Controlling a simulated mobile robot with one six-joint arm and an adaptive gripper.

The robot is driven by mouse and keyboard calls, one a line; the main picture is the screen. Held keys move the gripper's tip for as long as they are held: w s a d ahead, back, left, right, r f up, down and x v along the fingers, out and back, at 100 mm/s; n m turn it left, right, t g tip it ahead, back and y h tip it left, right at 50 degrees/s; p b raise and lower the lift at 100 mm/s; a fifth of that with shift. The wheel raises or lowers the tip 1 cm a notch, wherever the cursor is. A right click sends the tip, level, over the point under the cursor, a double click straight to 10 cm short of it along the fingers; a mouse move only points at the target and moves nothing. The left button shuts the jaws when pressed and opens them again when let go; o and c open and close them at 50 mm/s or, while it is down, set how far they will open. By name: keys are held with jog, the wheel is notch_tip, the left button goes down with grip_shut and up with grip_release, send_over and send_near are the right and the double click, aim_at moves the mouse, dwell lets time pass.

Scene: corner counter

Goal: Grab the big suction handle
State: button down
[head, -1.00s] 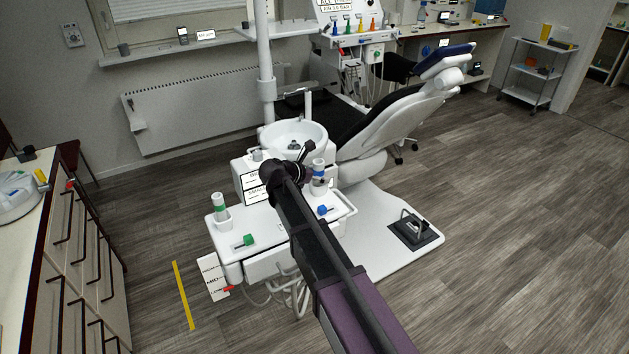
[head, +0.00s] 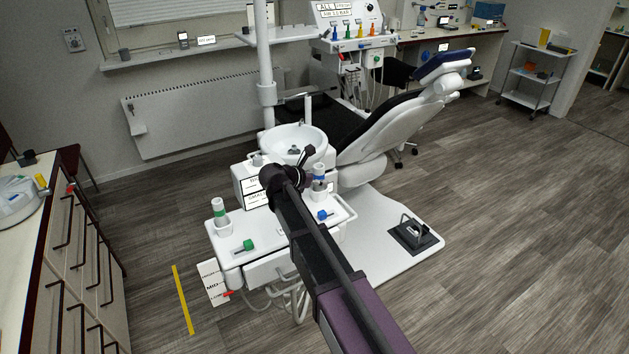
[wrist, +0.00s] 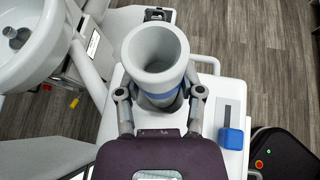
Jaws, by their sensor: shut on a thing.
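A pale grey, wide-mouthed suction handle with a blue band (wrist: 158,62) stands upright in the middle of the wrist view. It also shows in the head view (head: 319,180), at the back right of the white unit. My gripper (wrist: 160,98) has one finger on each side of this handle and is shut on it. The handle appears to be still in its holder; its lower end is hidden by the gripper. A second handle with a green band (head: 220,212) stands in a holder at the left of the unit.
A blue knob (wrist: 231,138) sits close to the right of the held handle. A green knob (head: 244,246) lies farther left. The white basin (head: 293,140) is just behind. A black foot pedal (head: 415,236) is on the floor plate at right.

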jog(key=shift+r+p, duration=4.75)
jog(key=shift+r, duration=0.15)
